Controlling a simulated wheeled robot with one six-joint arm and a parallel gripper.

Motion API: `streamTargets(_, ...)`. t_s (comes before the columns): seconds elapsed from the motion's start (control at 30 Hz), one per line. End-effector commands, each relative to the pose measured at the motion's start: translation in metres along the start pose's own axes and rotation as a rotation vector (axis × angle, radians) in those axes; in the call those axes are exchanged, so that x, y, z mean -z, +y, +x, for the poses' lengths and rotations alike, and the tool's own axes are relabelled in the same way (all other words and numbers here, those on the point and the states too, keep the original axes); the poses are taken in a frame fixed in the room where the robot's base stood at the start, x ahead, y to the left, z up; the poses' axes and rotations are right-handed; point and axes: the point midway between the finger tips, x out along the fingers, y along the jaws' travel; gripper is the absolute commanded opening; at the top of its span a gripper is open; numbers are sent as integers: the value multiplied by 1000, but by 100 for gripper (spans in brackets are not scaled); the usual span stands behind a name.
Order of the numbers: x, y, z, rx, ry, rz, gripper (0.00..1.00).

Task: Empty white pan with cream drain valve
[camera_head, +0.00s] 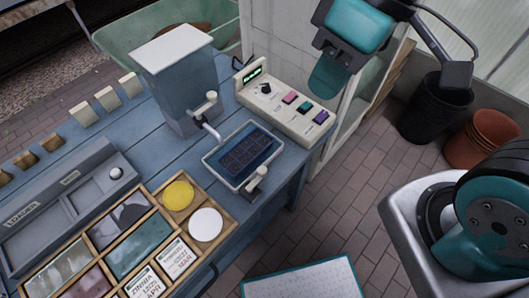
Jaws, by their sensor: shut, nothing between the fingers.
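The white pan (208,161) sits on the blue bench near its right end. It holds dark blue content, apparently water, over a dark grid of cells. A cream drain valve (256,179) stands at the pan's near right corner, with a small knob or lever on top. My gripper (327,78) is at the top of the view, above and right of the pan and apart from the valve. Its teal fingers are shut and empty. The outlet under the valve is hidden.
A grey tank (176,75) with a cream-handled tap (207,105) stands behind the pan. A cream control box (285,105) with coloured buttons is close behind it. A wooden divided tray (140,240) fills the bench front. Brick floor (345,185) is clear right of the bench.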

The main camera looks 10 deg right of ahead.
Motion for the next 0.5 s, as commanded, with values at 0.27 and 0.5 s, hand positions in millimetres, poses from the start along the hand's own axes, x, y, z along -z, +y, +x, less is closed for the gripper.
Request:
streamTargets(0.27, 69, 89, 90, 154, -93, -334, 0)
streamTargets(0.5, 93, 162, 178, 298, -92, -598, 0)
